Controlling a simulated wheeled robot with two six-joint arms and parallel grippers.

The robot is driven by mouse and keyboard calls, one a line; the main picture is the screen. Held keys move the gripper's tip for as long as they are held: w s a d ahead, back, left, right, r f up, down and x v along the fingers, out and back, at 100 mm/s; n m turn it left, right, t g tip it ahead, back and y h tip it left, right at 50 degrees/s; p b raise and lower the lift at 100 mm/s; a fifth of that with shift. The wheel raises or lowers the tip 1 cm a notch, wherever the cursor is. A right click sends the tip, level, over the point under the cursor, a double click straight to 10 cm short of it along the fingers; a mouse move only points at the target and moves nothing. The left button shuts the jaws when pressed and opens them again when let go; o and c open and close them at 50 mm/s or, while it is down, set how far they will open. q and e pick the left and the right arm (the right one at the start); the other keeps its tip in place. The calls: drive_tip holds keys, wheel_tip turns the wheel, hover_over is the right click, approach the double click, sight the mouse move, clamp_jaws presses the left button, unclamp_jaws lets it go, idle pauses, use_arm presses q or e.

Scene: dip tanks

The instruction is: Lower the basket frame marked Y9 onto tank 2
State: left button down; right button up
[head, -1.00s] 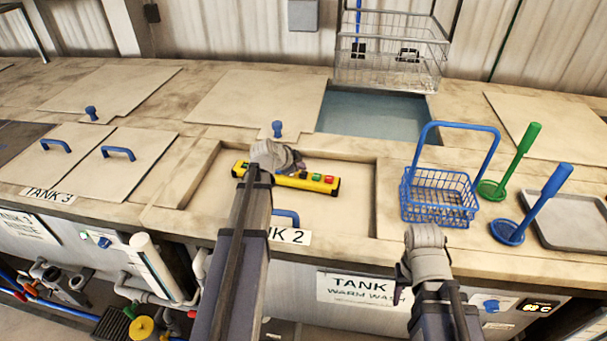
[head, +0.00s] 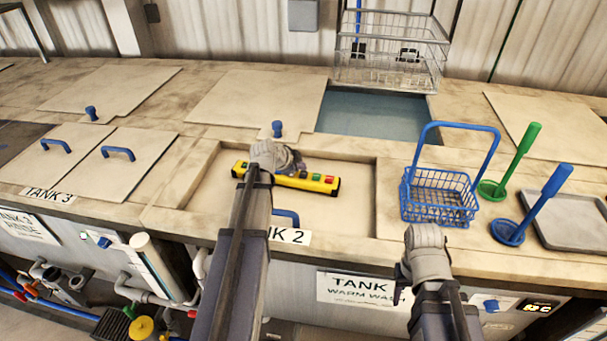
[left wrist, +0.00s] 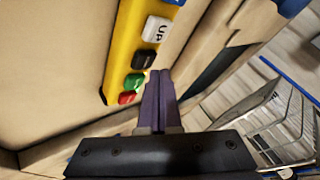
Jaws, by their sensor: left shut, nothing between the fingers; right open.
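The wire basket frame (head: 390,65) hangs at the back right by its upright rods, above an open tank of blue-grey water (head: 372,115). A small dark tag on it is too small to read. The tank 2 label (head: 290,236) is partly hidden by my left arm, on the front edge of a recessed cover. A yellow button pendant (head: 318,183) lies in that recess; the left wrist view shows its white UP button (left wrist: 156,29), and black, green and red ones. My left gripper (head: 288,160) is shut and empty, its tips beside the black button (left wrist: 145,57); contact is unclear. My right gripper (head: 424,245) is open at the counter's front edge.
A blue basket with a raised handle (head: 438,200) stands right of the recess. A green-handled tool (head: 524,150), a blue-handled tool (head: 543,195) and a grey tray (head: 575,222) lie further right. Flat lids (head: 255,105) with blue knobs cover the back left.

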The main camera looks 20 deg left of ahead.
use_arm(q)
drive_tip(key=shift+f, duration=0.1)
drive_tip(key=shift+f+b, duration=0.35)
drive_tip(key=shift+b, duration=0.05)
